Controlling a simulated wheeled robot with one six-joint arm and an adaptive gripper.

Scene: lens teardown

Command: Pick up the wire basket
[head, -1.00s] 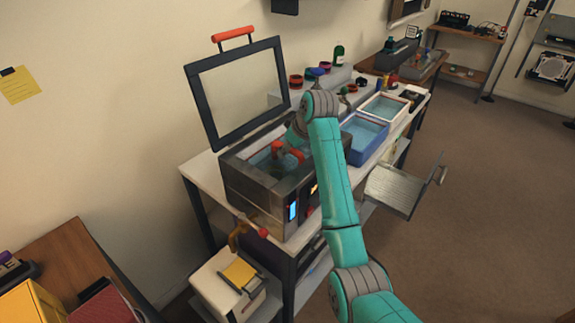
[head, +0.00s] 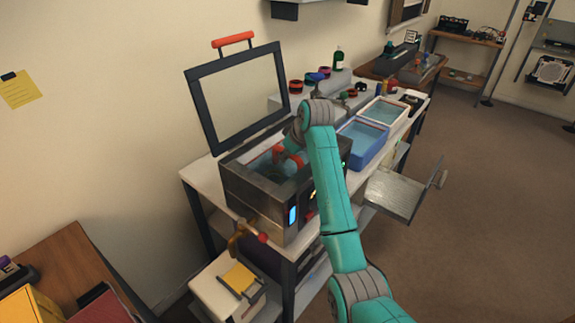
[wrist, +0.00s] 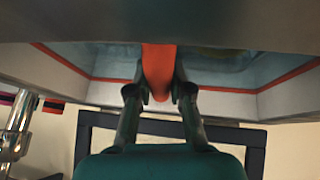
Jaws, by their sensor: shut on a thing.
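The wire basket is mostly hidden inside the open tank (head: 262,205), a dark metal box on the white bench. Its orange handle (wrist: 158,72) shows in the wrist view between my fingertips. My gripper (wrist: 159,92) is shut on this handle. In the head view my gripper (head: 284,158) is down at the tank's opening, partly hidden by my arm. Whether the basket's mesh touches the tank floor cannot be seen.
The tank's framed lid (head: 238,95) stands open behind it, with an orange handle on top. A blue tray (head: 362,150) and a white tray (head: 384,110) of liquid stand to the right. A tap (head: 240,236) sticks out at the tank's lower front.

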